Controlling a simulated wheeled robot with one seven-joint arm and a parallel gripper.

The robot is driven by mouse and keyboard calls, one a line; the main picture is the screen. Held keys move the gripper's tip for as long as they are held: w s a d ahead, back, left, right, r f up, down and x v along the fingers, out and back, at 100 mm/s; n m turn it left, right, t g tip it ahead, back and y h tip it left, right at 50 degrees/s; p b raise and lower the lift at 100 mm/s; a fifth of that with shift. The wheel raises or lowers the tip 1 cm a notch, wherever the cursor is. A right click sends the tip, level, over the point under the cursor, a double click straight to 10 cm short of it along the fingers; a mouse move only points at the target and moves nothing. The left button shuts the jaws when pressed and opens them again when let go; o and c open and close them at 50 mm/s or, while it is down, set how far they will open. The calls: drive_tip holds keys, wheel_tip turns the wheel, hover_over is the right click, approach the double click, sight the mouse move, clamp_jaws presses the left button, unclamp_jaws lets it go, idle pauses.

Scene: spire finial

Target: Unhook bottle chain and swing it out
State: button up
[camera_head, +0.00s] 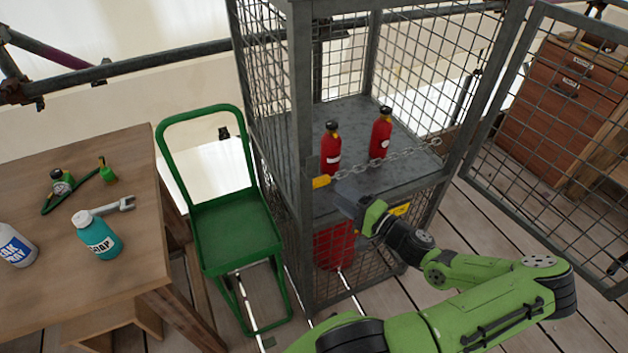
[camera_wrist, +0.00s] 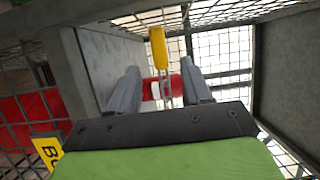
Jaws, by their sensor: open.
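A grey chain (camera_head: 388,158) runs across the open front of a wire-mesh cage, from the cage's right post to a yellow tag or hook piece (camera_head: 321,182) by the left post. Two red bottles (camera_head: 331,150) and (camera_head: 381,134) stand upright on the cage shelf behind the chain. My gripper (camera_head: 350,200) is just below and right of the yellow piece, in front of the shelf edge. In the wrist view its two fingers (camera_wrist: 160,90) are apart. The yellow piece (camera_wrist: 158,48) shows beyond and between the fingertips, with red behind it; I cannot tell whether they touch it.
The mesh cage door (camera_head: 560,130) stands open at right. A larger red container (camera_head: 334,246) is in the cage's lower part. A green trolley (camera_head: 235,225) stands left of the cage, beside a wooden table (camera_head: 110,270) with bottles and a wrench. Wooden drawers (camera_head: 566,95) stand behind the door.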

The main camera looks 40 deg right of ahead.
sight(322, 184)
drive_tip(key=w, duration=0.7)
drive_tip(key=w+a+b, duration=0.1)
drive_tip(key=w, duration=0.2)
drive_tip(key=shift+w, duration=0.15)
clamp_jaws()
